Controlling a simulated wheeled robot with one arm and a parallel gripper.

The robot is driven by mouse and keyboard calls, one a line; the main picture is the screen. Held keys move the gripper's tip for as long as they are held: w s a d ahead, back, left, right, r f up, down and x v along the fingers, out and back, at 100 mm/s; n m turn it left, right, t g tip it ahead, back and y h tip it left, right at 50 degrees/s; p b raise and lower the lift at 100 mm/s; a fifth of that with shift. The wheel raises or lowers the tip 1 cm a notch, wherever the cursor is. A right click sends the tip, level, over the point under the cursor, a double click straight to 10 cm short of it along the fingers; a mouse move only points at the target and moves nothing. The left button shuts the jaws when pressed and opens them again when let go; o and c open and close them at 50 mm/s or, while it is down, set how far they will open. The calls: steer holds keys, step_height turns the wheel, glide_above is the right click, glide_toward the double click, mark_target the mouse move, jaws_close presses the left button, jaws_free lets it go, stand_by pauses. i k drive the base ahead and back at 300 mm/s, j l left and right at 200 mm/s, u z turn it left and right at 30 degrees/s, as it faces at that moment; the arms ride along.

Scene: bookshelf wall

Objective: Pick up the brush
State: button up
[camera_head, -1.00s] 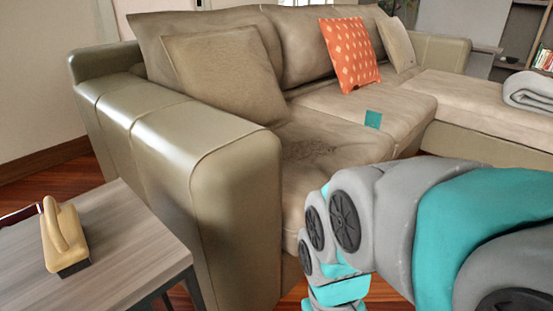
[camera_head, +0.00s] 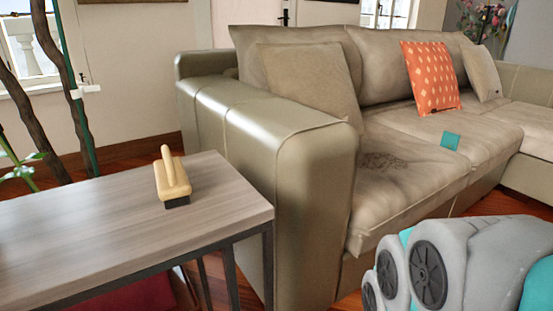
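The brush (camera_head: 172,181) has a tan body with a raised handle and dark bristles underneath. It rests on the grey wooden side table (camera_head: 100,223), near the table's far edge and left of the sofa arm. My arm shows at the lower right, in front of the sofa and well apart from the brush. My gripper is outside the view, so its fingers cannot be seen.
A beige sofa (camera_head: 312,180) stands right of the table, its arm close to the table's right end. A dark stain (camera_head: 382,161) and a small teal item (camera_head: 450,140) are on its seat. A plant (camera_head: 20,165) stands at the left. Most of the tabletop is clear.

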mark_target(174, 188)
steer(key=j+u, duration=0.1)
steer(key=u, duration=0.25)
steer(key=j+u, duration=0.1)
steer(key=u, duration=0.25)
steer(key=i+j+u, duration=0.1)
steer(key=u, duration=0.25)
steer(key=k+z, duration=0.2)
steer(key=i+j, duration=0.05)
steer(key=i, duration=0.05)
